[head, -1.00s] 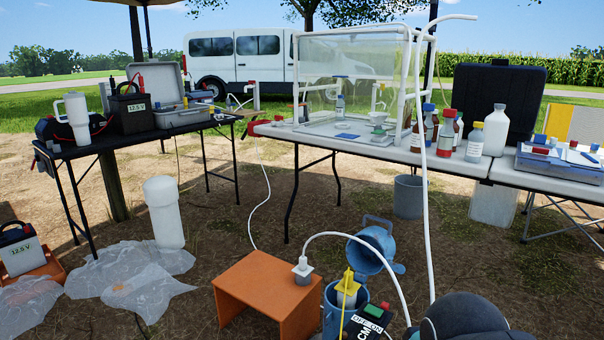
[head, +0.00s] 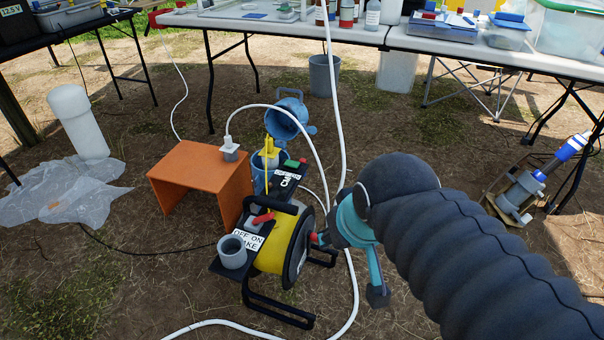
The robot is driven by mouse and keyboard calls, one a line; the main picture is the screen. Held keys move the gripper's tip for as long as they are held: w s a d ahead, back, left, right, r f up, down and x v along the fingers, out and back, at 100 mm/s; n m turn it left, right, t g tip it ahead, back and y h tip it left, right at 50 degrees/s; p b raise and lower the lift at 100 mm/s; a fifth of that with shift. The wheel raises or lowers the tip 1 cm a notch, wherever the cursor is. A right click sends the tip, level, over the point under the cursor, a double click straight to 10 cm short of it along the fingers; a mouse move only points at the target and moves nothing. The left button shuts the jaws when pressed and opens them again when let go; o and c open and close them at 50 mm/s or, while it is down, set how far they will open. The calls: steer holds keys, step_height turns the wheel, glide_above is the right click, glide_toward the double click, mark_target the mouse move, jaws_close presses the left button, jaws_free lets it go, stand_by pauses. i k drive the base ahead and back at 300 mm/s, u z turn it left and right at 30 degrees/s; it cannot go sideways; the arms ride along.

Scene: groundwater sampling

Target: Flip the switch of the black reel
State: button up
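The black reel (head: 297,255) stands on the ground at lower centre in the head view, with a black tube frame and a yellow drum. A red lever (head: 262,218) sits on its top beside a white OFF/ON label (head: 247,238). A black panel on its far side carries a rocker switch (head: 296,163) with green and red parts; its tilt is too small to tell. My gripper (head: 348,267) is just right of the reel, with teal fingers that look spread apart and nothing seen between them. My dark arm hides part of the ground on the right.
An orange stand (head: 200,178) is left of the reel. A blue vessel (head: 290,115) with an open lid is behind it. A white hose (head: 345,180) runs upright beside my gripper and along the ground. Tables (head: 365,37) stand behind. Ground at lower left is mostly clear.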

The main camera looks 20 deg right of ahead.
mark_target(289, 164)
steer(key=u, duration=0.05)
steer(key=k, duration=0.75)
steer(key=z, duration=0.7)
steer(key=i, duration=1.3)
steer(key=u, duration=0.95)
